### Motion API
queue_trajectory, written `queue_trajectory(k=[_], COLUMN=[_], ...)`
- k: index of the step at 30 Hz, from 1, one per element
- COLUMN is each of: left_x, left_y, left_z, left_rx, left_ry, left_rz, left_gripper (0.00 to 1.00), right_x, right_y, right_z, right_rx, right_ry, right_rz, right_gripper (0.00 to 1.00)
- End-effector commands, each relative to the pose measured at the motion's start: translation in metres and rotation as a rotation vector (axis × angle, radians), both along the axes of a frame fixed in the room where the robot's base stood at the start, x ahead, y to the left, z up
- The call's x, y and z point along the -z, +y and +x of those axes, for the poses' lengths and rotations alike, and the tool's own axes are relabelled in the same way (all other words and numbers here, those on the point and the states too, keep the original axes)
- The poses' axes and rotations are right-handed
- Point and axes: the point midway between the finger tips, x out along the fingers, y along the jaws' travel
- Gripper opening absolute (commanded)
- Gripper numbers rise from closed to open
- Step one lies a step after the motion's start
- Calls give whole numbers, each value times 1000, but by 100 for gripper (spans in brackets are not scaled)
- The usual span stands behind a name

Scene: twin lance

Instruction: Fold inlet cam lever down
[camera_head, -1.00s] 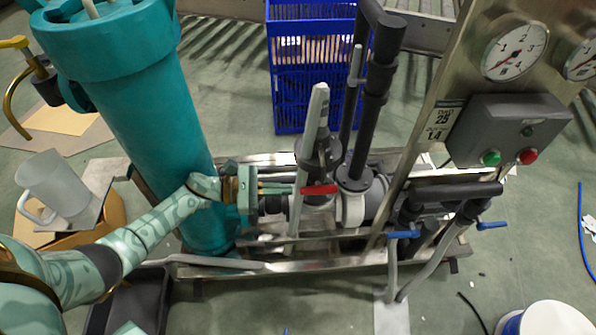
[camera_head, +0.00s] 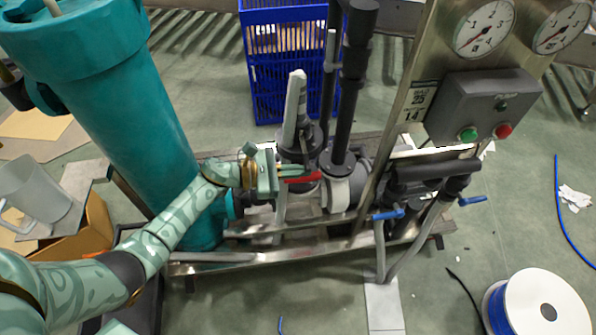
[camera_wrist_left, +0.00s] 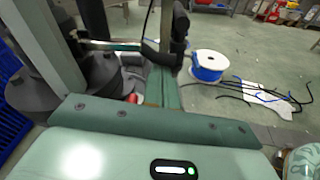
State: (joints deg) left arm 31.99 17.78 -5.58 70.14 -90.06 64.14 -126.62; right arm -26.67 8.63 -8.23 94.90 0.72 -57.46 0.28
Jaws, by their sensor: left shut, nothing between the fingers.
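A long pale grey lever (camera_head: 295,100) stands nearly upright, leaning slightly, on a dark grey coupling at the middle of the skid. A pale grey bar (camera_wrist_left: 48,45), probably this lever, rises at the left of the left wrist view. A second pale grey strip (camera_head: 281,208) hangs below the coupling. I cannot tell if it is a separate lever. My left gripper (camera_head: 294,173) is shut and empty, in front of the coupling below the upright lever. Its fingertips are close to a red handle (camera_head: 304,178); contact is unclear. My right gripper is out of view.
A teal cylinder (camera_head: 120,90) stands left of the coupling. A black vertical pipe (camera_head: 350,100) rises just right of the lever. A steel gauge panel (camera_head: 418,75) and blue-handled valves (camera_head: 388,215) are further right. A blue crate (camera_head: 268,90) stands behind.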

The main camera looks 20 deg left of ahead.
Motion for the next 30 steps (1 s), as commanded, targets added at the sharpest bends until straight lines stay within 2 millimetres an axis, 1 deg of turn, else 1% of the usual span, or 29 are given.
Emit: queue_trajectory(k=[14, 21, 30], left_x=[-2, -6, -12], left_y=[0, -1, -1], left_z=[-1, -2, -3], left_rx=[1, 0, 1], left_ry=[17, 53, 101], left_rz=[-10, -36, -68], left_gripper=[0, 0, 0], right_x=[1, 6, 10], right_y=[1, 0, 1], right_z=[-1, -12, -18], right_rx=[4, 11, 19], right_ry=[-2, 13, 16], right_rz=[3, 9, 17], right_gripper=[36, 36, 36])
